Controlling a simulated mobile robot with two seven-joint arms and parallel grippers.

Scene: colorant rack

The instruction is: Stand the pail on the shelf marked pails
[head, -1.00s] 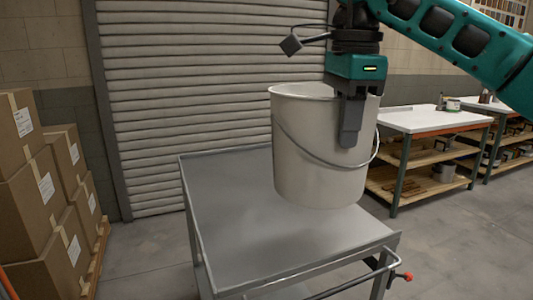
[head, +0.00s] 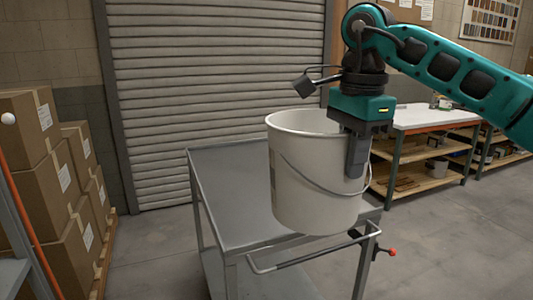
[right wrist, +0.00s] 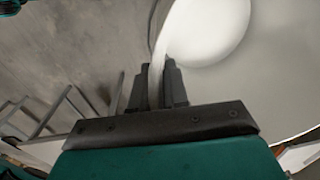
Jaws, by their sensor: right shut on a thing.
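A white pail (head: 308,185) with a wire handle hangs from my right gripper (head: 356,158) in the head view. The gripper is shut on the pail's rim at its right side, one finger showing outside the wall. The pail is upright and overlaps the front right of the cart in the picture; it appears held clear of the top. In the right wrist view the fingers (right wrist: 158,88) pinch the rim, and the pail's wall and inside (right wrist: 270,80) fill the right. No shelf marked pails can be made out. My left gripper is not in view.
A grey metal cart (head: 225,205) with a push handle stands below and behind the pail. Stacked cartons (head: 40,160) are at the left, beside part of a metal rack (head: 14,275) at the left edge. A workbench (head: 430,118) stands at the right. Floor at lower right is clear.

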